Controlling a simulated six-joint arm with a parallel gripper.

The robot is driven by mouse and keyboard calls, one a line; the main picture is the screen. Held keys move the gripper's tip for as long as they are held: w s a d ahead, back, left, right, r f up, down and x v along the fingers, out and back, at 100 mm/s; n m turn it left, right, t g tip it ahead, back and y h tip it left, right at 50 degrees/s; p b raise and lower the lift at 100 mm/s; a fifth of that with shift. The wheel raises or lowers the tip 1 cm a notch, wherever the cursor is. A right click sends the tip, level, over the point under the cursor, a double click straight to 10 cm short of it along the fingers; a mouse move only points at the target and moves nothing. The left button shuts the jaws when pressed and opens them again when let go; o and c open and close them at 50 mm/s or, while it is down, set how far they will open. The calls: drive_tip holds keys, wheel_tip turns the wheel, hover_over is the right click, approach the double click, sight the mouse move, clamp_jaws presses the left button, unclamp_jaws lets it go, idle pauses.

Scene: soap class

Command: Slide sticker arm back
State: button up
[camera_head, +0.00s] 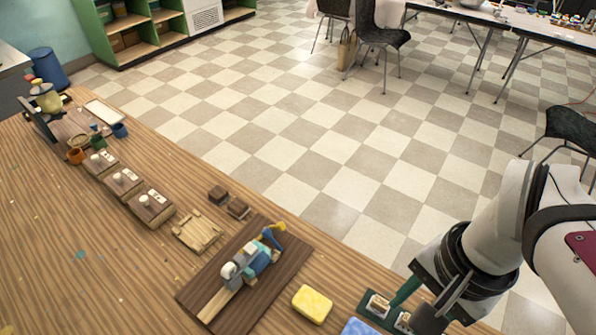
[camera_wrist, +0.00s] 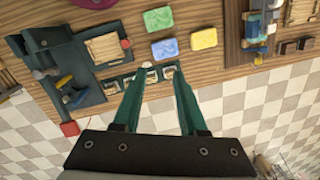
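No part is plainly marked as the sticker arm. One candidate is the blue-grey mechanism (camera_head: 252,265) with a yellow end, on a dark wooden board (camera_head: 215,278); it shows at the upper right in the wrist view (camera_wrist: 255,27). In the head view my gripper (camera_head: 408,290) is partly hidden by my arm.
Yellow (camera_head: 312,304) and blue (camera_head: 358,327) soap bars lie by the board; a green bar (camera_wrist: 158,18) shows in the wrist view. Stamp blocks (camera_head: 150,207) and a slatted rack (camera_head: 198,232) stand farther left. The table edge and checkered floor lie close to my gripper.

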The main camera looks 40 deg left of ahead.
drive_tip(key=shift+o, duration=0.8)
drive_tip(key=w+a+r+n, duration=0.1)
drive_tip(key=w+a, duration=0.3)
drive_tip(key=a, duration=0.6)
drive_tip(key=shift+n+h, duration=0.3)
drive_tip(key=n, duration=0.2)
hover_over(238, 258)
wheel_tip(238, 258, down, 4)
drive_tip(key=shift+t+h, duration=0.3)
wheel_tip(238, 258, down, 15)
drive_tip(key=shift+f, duration=0.2)
clamp_jaws()
drive_tip(key=shift+r, duration=0.1)
